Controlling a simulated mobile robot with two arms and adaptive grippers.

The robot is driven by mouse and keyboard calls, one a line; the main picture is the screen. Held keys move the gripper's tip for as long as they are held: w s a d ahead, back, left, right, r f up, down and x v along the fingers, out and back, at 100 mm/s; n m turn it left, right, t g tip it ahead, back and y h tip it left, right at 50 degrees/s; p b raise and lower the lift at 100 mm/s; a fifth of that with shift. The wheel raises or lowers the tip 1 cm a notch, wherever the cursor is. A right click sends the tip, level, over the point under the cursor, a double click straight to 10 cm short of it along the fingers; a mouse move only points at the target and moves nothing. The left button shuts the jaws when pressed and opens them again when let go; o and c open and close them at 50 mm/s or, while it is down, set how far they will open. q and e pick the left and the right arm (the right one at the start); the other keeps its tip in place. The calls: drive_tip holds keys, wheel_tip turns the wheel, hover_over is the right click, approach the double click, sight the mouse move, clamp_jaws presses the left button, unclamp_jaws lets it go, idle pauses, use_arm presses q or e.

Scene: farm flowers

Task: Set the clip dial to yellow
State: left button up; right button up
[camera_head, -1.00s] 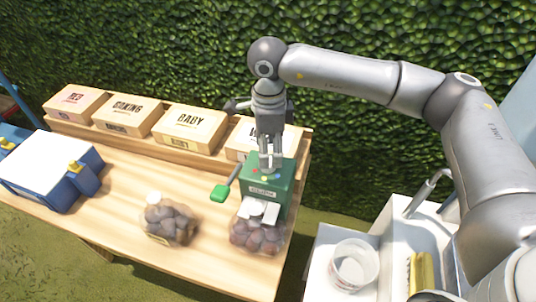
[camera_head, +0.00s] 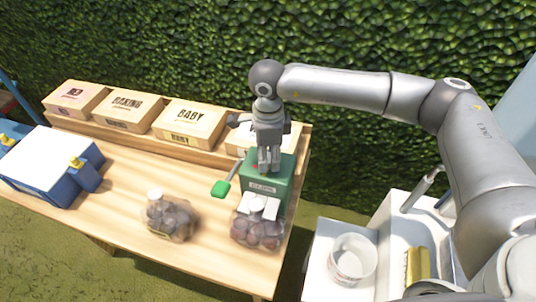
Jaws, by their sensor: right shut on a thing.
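The green clip machine (camera_head: 266,187) stands at the right end of the wooden table, with a label on its front and a green-ended lever (camera_head: 221,188) sticking out to its left. My right gripper (camera_head: 268,170) points straight down at the machine's top and is shut on the dial there. The fingers hide the dial, so its colour setting cannot be read. A bag of dark round produce (camera_head: 256,232) sits at the machine's front under white parts. My left gripper is not in view.
A second filled bag (camera_head: 170,219) stands left of the machine. Labelled boxes, including BAKING (camera_head: 128,110) and BABY (camera_head: 190,123), line the table's back. A blue and white scale-like device (camera_head: 48,168) is at left. A white tub (camera_head: 352,259) stands right of the table.

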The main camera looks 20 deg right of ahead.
drive_tip(key=shift+f+n+b, duration=0.15)
drive_tip(key=shift+n+b, duration=0.35)
drive_tip(key=shift+b, duration=0.35)
drive_tip(key=n+b, duration=0.6)
drive_tip(key=b, duration=0.2)
drive_tip(key=shift+f+n, duration=0.1)
drive_tip(key=shift+n, duration=0.2)
drive_tip(key=n+b, duration=0.2)
drive_tip(key=shift+n+b, duration=0.35)
drive_tip(key=shift+n, duration=0.05)
drive_tip(key=shift+r+n+b, duration=0.25)
drive_tip(key=shift+n+b, duration=0.2)
drive_tip(key=shift+n, duration=0.25)
drive_tip(key=o, duration=1)
